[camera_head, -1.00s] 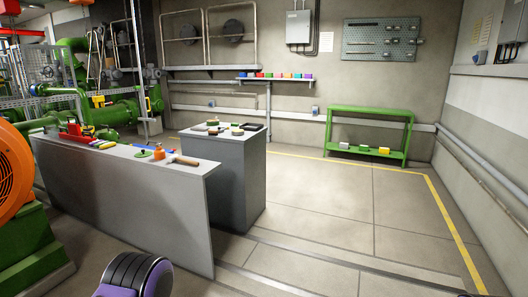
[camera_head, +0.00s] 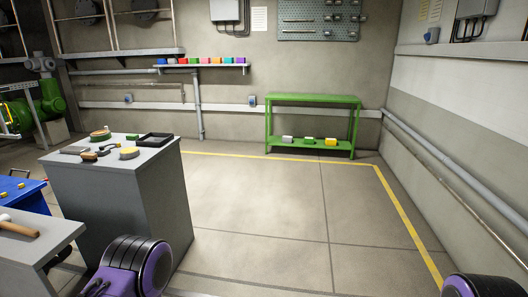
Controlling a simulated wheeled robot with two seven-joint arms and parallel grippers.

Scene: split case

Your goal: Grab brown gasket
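On top of the grey cabinet (camera_head: 112,200) at the left lie several small parts. A round piece with a tan-brown top and green below (camera_head: 100,135) is at the back left of it. A round yellowish piece (camera_head: 130,153) lies near its front. A brown-handled item (camera_head: 89,156) lies to the left of that. I cannot tell which of these is the brown gasket. Purple and black parts of my arms show at the bottom left and bottom right edges. Neither gripper's fingertips can be seen.
A black tray (camera_head: 154,140) sits at the cabinet top's right side. A grey table (camera_head: 40,236) with a hammer (camera_head: 18,229) and a blue bin (camera_head: 22,192) are at the lower left. A green shelf (camera_head: 314,98) stands by the back wall. The floor in the middle is clear.

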